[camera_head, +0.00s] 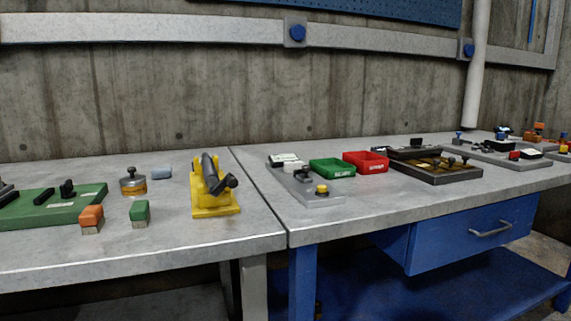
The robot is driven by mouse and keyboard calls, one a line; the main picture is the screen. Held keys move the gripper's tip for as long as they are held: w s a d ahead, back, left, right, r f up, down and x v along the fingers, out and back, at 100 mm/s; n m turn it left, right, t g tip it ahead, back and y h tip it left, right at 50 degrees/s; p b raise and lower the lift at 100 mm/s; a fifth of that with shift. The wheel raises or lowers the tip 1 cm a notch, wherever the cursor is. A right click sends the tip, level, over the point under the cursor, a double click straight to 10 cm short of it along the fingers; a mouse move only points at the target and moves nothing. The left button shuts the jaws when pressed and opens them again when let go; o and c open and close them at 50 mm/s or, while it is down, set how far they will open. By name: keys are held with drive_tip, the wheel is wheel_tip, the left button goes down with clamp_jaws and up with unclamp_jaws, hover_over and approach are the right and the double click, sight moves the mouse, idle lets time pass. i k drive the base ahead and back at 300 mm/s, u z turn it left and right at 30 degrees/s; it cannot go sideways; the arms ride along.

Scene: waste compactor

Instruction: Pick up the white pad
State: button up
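A small white block with dark marks (285,159) lies at the back left corner of the grey fixture plate on the right-hand bench. It looks like the whitest pad-like thing here, but it is too small to identify surely. My gripper is not in view, and nothing is seen touching either piece.
The yellow fixture (216,209) with a black lever stands on the left bench. Green (332,169) and red (366,161) bins stand beside the fixture plate (322,199). The left bench's front strip is clear.

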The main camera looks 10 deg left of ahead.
sight(288, 167)
drive_tip(key=z, duration=0.2)
drive_tip(key=k, duration=0.15)
drive_tip(key=u, duration=1.1)
